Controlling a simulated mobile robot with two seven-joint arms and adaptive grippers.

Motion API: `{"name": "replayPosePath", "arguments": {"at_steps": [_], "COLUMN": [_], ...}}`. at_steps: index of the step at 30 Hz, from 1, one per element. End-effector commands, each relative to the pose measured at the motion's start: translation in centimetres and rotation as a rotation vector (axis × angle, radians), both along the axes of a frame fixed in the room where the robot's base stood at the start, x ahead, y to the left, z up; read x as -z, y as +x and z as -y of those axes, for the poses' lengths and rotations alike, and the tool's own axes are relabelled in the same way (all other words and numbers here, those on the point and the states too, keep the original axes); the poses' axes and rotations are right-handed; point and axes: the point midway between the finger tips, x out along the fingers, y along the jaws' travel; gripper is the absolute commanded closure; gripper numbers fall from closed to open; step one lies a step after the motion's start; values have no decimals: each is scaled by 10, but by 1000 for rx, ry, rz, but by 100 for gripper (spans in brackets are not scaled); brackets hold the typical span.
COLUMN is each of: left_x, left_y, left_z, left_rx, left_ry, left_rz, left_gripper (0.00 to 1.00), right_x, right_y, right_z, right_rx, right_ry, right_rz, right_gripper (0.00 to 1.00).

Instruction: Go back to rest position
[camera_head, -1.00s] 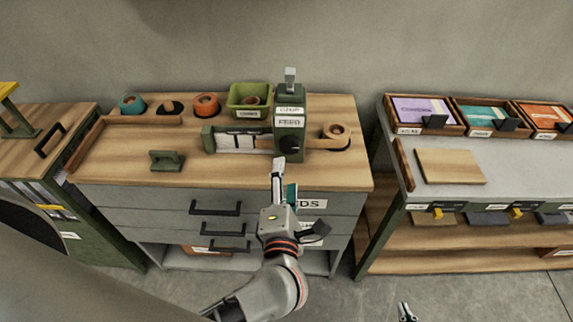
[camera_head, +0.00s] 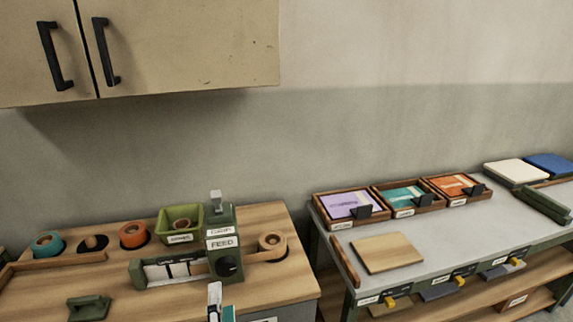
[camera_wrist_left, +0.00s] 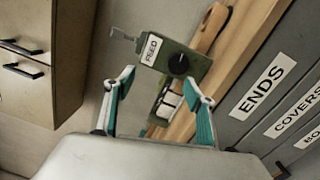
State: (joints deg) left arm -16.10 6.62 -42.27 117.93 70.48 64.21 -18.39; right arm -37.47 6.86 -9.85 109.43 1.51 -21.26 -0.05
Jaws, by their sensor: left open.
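My left gripper (camera_head: 220,302) shows at the bottom edge of the head view, in front of the green feed machine (camera_head: 222,252) on the wooden-topped bench (camera_head: 262,292). In the left wrist view my left gripper (camera_wrist_left: 158,90) has its two teal-padded fingers spread apart with nothing between them. The feed machine (camera_wrist_left: 178,62) shows beyond the fingertips, apart from them. The rest of my left arm is out of the head view. My right gripper is in neither current view.
The bench also holds a green bin (camera_head: 180,224), tape rolls and a green handled block (camera_head: 89,307). On the right, a grey table (camera_head: 420,245) carries trays of coloured cards and a wooden board (camera_head: 388,253). A wall cabinet (camera_head: 190,45) hangs at upper left.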

Motion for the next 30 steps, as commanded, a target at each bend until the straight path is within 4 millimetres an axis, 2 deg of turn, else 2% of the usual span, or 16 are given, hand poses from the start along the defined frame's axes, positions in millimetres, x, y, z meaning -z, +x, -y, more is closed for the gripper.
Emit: {"name": "replayPosePath", "arguments": {"at_steps": [4,8,11,14,15,18,21,25,30], "left_x": [-14,9,53,116,142,199,242,275,288], "left_y": [-2,-9,-19,-34,-42,-62,-83,-104,-114], "left_z": [5,23,33,27,21,-4,-32,-62,-78], "left_rx": [86,212,333,472,526,644,736,815,849], "left_ry": [364,732,1019,1295,1393,1591,1736,1849,1900], "left_rz": [106,120,67,-42,-95,-229,-353,-470,-528], "left_gripper": [45,45,45,45,45,45,45,45,45], "right_x": [0,0,0,0,0,0,0,0,0], "right_y": [0,0,0,0,0,0,0,0,0], "right_z": [0,0,0,0,0,0,0,0,0], "right_rx": [0,0,0,0,0,-1,-1,0,0], "right_ry": [0,0,0,0,0,-1,-1,-1,-1], "right_rz": [0,0,0,0,0,0,0,-1,-1], "right_gripper": [100,100,100,100,100,100,100,100,100]}}
